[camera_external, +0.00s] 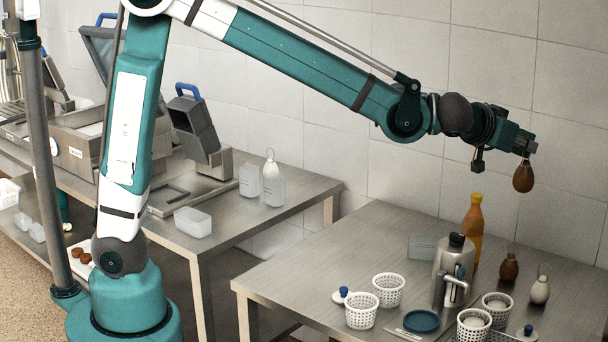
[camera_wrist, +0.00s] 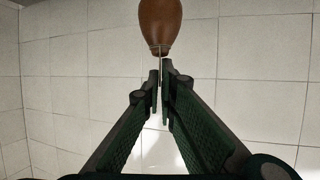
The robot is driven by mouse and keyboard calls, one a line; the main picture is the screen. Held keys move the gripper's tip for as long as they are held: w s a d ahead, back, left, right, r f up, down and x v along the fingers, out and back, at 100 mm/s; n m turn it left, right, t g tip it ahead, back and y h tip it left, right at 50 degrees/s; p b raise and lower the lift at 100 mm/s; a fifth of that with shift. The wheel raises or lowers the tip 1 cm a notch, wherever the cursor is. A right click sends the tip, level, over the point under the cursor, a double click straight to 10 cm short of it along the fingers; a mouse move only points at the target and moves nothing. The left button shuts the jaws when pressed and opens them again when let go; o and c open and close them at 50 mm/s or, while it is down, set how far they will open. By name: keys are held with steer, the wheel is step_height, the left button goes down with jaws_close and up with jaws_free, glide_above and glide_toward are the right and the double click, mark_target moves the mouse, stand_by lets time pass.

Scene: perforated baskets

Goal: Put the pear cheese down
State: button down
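The brown pear cheese (camera_external: 523,177) hangs below my gripper (camera_external: 527,150), high above the right end of the steel table (camera_external: 340,237). In the wrist view the pear cheese (camera_wrist: 160,22) shows at the top, with its thin string at the fingertips of my gripper (camera_wrist: 160,78). The fingers are nearly together on the string. A second brown pear-shaped cheese (camera_external: 509,268) and a pale one (camera_external: 540,290) stand on the table below, each with a loop on top.
An orange bottle (camera_external: 472,228), a metal jug (camera_external: 453,270) and a clear tub (camera_external: 423,249) stand near the table's middle. The table's back left is clear. A tiled wall (camera_external: 400,190) rises behind.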

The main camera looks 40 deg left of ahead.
steer(key=w+a+n+g+y+p, duration=0.1)
steer(key=w+a+n+y, duration=0.45)
steer(key=a, duration=0.85)
steer(key=w+a+f+n+y, duration=0.1)
steer(key=w+a+y, duration=0.1)
steer(key=w+a, duration=0.9)
steer(key=w+a+n+g+y+p, duration=0.1)
steer(key=w+a+n+y, duration=0.35)
steer(key=a, duration=1.15)
steer(key=s+a+n+g+y+p, duration=0.1)
steer(key=a+n+g+y, duration=0.2)
steer(key=a, duration=1.1)
steer(key=s+a+r+n+g+y, duration=0.1)
steer(key=a+n+g, duration=0.3)
steer(key=a, duration=1)
steer(key=s+a+n+g+y+p, duration=0.1)
steer(key=s+a+n+g+y, duration=0.2)
steer(key=a, duration=1.1)
step_height(320, 180, down, 18)
steer(key=w+h, duration=0.1)
steer(key=shift+w+d+r+g+h+b, duration=0.15)
steer(key=shift+w+g+h+b, duration=0.1)
steer(key=shift+g+h+b, duration=0.05)
step_height(320, 180, down, 6)
steer(key=shift+b, duration=0.3)
steer(key=shift+f, duration=0.2)
